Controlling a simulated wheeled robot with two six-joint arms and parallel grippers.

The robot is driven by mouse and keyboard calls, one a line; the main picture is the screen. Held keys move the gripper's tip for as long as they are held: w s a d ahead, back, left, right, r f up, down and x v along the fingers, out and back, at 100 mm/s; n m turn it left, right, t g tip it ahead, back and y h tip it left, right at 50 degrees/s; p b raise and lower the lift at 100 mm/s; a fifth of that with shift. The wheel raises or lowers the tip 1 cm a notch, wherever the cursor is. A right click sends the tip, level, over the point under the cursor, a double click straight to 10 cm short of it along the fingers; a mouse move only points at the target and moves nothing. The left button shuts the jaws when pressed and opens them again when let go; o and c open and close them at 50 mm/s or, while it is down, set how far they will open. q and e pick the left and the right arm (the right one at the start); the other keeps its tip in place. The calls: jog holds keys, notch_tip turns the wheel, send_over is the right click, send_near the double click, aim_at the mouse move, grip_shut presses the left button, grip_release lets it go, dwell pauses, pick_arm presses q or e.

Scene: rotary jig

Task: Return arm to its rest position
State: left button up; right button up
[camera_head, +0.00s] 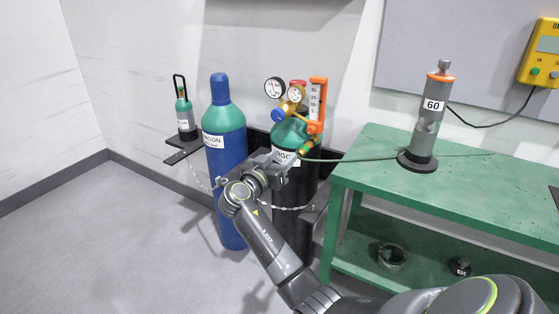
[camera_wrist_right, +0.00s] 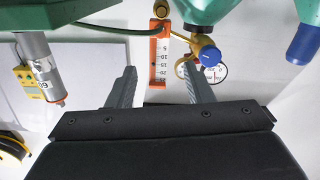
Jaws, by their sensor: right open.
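My right gripper (camera_head: 284,160) is in front of the regulator cylinder (camera_head: 286,136), below its gauges, in the head view. In the right wrist view my right gripper (camera_wrist_right: 158,88) shows two spread fingers with nothing between them. Beyond them are an orange flow meter (camera_wrist_right: 158,60) with a scale and a regulator with a blue knob (camera_wrist_right: 209,56). In the head view the flow meter (camera_head: 316,100) stands upright beside two round gauges (camera_head: 285,91). Whether the gripper touches the cylinder cannot be told. My left gripper is not in view.
A blue and green argon cylinder (camera_head: 228,180) stands to the left, with a small bottle (camera_head: 185,115) on a wall shelf behind it. A green bench (camera_head: 370,165) at right bears a grey cylinder marked 60 (camera_head: 428,120). A green hose (camera_head: 345,159) runs to the bench. The left floor is clear.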

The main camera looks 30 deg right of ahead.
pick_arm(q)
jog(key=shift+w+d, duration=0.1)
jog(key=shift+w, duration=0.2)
